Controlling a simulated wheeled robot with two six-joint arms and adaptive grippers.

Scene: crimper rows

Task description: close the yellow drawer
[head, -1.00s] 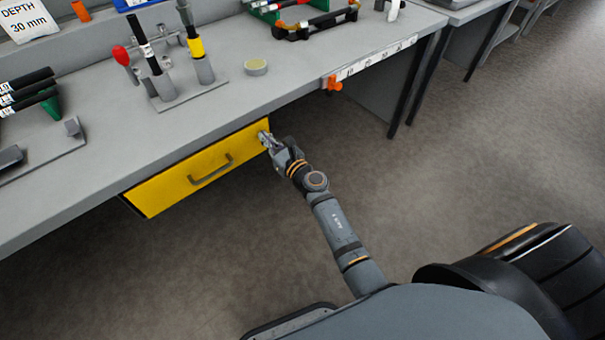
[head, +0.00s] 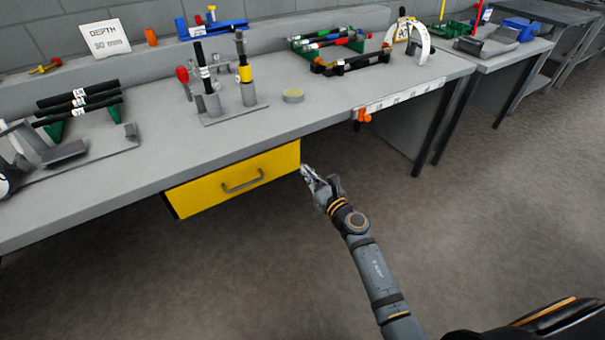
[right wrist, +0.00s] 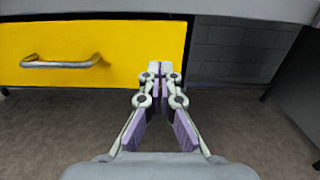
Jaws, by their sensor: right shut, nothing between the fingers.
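The yellow drawer (head: 215,192) sits under the front edge of the grey workbench, its grey bar handle (head: 243,180) on the front. Its front lies close beneath the bench edge; no open inside shows, and I cannot tell whether a small gap is left. My right gripper (head: 306,171) is shut and empty, just off the right end of the drawer front. In the right wrist view its fingertips (right wrist: 160,68) overlap the right edge of the drawer front (right wrist: 115,45), left of them the handle (right wrist: 60,62); contact is unclear. My left gripper is out of view.
The floor (head: 520,200) to the right is clear.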

